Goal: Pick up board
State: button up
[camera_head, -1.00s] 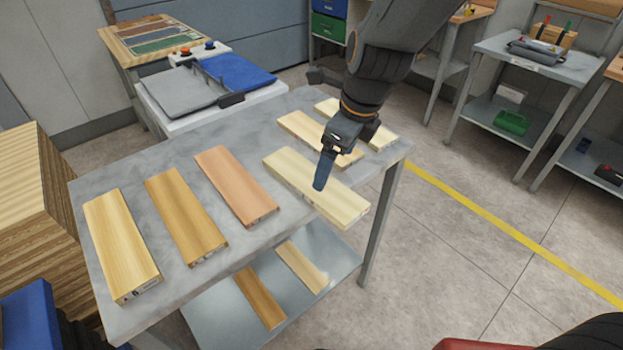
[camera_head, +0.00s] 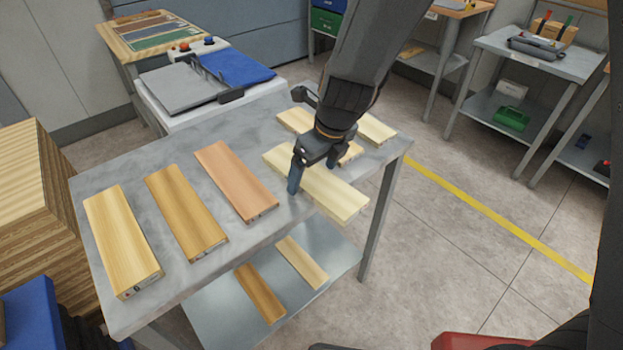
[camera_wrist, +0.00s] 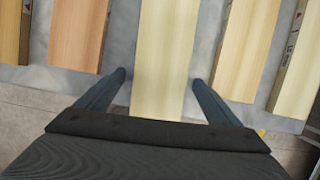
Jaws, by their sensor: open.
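A pale board (camera_head: 333,193) lies on the grey metal table, its near end reaching the table's right front edge. My gripper (camera_head: 309,178) is over this board, pointing down, with one finger visible at the board's left side. In the wrist view my gripper (camera_wrist: 158,84) is open, and the same pale board (camera_wrist: 164,50) lies between its two fingers, with a gap on each side. I cannot tell whether the fingertips reach below the board's top.
A reddish board (camera_head: 235,180), a brown board (camera_head: 186,213) and a light yellow board (camera_head: 122,240) lie to the left. Two more boards, including one at the back (camera_head: 375,130), lie to the right. More boards rest on the lower shelf (camera_head: 215,315).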

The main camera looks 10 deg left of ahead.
jog(key=shift+f, duration=0.1)
jog(key=c, duration=1.4)
